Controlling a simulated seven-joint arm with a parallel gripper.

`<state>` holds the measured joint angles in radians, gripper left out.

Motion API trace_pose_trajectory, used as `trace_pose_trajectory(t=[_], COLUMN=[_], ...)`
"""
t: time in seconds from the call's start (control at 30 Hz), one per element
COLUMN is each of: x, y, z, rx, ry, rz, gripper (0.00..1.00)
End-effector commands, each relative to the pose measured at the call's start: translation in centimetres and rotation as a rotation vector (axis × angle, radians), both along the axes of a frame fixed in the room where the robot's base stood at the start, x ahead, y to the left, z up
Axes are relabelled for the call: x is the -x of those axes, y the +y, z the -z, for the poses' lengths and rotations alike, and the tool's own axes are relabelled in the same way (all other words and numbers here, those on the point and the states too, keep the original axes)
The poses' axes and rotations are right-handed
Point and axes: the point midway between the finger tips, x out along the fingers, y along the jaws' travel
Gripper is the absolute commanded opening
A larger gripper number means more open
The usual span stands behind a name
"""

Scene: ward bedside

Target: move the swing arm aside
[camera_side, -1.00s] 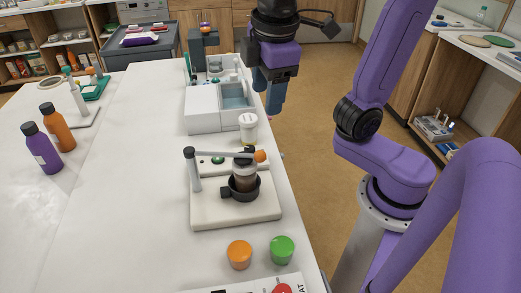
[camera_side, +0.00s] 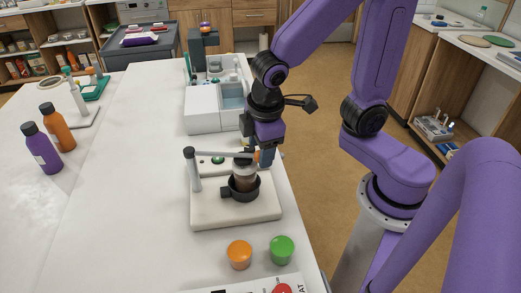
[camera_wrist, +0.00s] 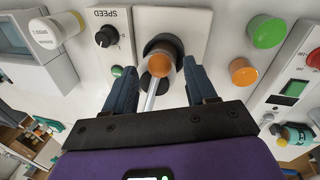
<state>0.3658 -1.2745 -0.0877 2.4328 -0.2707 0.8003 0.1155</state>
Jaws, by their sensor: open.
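The swing arm (camera_side: 222,154) is a grey bar on a post (camera_side: 194,170) at the left of a white base plate (camera_side: 235,210). It reaches right across the top of a jar (camera_side: 244,176) seated in a black ring holder. Its orange knob (camera_wrist: 160,66) shows in the wrist view between the two blue fingers. My gripper (camera_wrist: 163,80) is open, with a finger on each side of the knob and gaps visible. In the side view my gripper (camera_side: 264,155) is at the bar's right end and hides most of the knob.
A control box with a SPEED dial (camera_wrist: 107,37) stands behind the plate. A white-capped bottle (camera_wrist: 48,33) is nearby. An orange cap (camera_side: 239,254) and a green cap (camera_side: 282,249) lie in front.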

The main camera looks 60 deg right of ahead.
Motion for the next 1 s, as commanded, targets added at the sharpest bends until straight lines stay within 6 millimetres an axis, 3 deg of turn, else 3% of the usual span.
trace_pose_trajectory(t=[0.2, 0.5, 0.7, 1.0], x=[-0.2, -0.2, -0.2, 0.0], y=[-0.2, -0.2, -0.2, 0.2], z=[1.4, 1.5, 1.5, 1.5], rx=[0.001, -0.001, -0.001, -0.001], ry=[0.001, 0.001, 0.001, 0.000], rz=[0.001, 0.001, 0.001, 0.019], gripper=[0.56, 0.56, 0.00, 0.00])
